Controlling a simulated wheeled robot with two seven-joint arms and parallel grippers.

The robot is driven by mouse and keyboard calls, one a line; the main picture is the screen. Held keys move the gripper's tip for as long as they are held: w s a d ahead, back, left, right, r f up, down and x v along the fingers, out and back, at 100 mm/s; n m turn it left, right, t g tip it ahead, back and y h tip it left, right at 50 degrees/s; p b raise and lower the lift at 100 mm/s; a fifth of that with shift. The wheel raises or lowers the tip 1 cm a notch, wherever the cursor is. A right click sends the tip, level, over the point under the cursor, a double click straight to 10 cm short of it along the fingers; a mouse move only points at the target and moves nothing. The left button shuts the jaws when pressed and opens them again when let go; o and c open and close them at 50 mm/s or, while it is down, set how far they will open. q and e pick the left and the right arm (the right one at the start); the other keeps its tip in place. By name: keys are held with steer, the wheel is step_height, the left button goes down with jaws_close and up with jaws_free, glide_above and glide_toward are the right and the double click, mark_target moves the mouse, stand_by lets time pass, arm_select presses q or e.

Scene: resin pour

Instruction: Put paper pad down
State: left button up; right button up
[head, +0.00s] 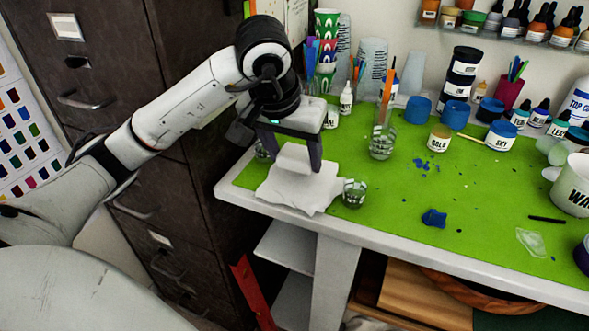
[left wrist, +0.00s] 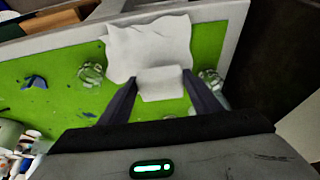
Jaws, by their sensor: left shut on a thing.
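A small white folded paper pad (head: 296,157) is between the fingers of my left gripper (head: 292,163), which is shut on it. The pad is over a larger crumpled white sheet (head: 300,192) at the left front corner of the green mat; I cannot tell whether it touches the sheet. In the left wrist view the pad (left wrist: 161,84) sits between both fingertips (left wrist: 160,80), against the near edge of the sheet (left wrist: 150,46). My right gripper is not in view.
A clear glass (head: 354,193) stands right of the sheet, another (head: 263,149) behind its left side. A jar with brushes (head: 382,141) and a gold-labelled pot (head: 438,138) are farther back. A blue lump (head: 434,218) lies mid-mat. The table's front edge (head: 330,226) is close to the sheet.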

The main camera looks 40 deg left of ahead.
mark_target(293, 164)
arm_select(q)
steer(key=shift+f, duration=1.6)
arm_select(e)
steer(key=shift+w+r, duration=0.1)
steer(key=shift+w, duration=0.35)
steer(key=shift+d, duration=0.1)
arm_select(q)
steer(key=shift+f, duration=0.2)
steer(key=o, duration=1.1)
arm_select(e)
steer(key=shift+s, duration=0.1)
